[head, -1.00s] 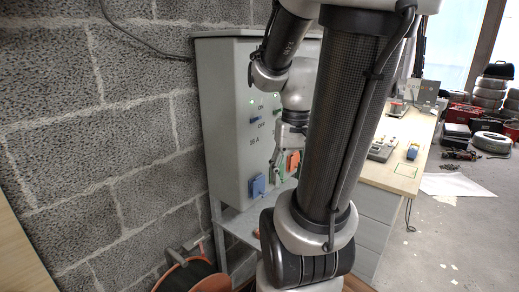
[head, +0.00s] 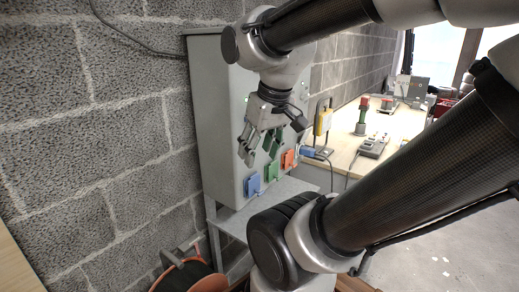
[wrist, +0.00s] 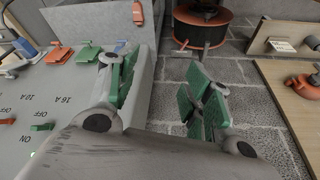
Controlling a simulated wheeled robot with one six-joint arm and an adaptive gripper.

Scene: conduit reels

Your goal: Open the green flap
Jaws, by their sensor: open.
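The green flap (head: 272,171) is low on the front of the grey cabinet (head: 222,130), between a blue flap (head: 253,185) and an orange flap (head: 289,159). It looks closed. In the wrist view the green flap (wrist: 88,52) shows at the upper left, beyond my left finger. My gripper (head: 260,150) is open and empty, with green finger pads. It is in front of the cabinet, just above the flaps in the head view, apart from the green flap as far as I can tell. In the wrist view its fingers (wrist: 160,95) are spread wide.
Switches, including a green one (wrist: 42,127), line the cabinet face. A shelf (head: 240,215) juts out below the flaps. An orange-rimmed reel (head: 190,275) stands below left. A workbench (head: 350,140) with devices is at the right.

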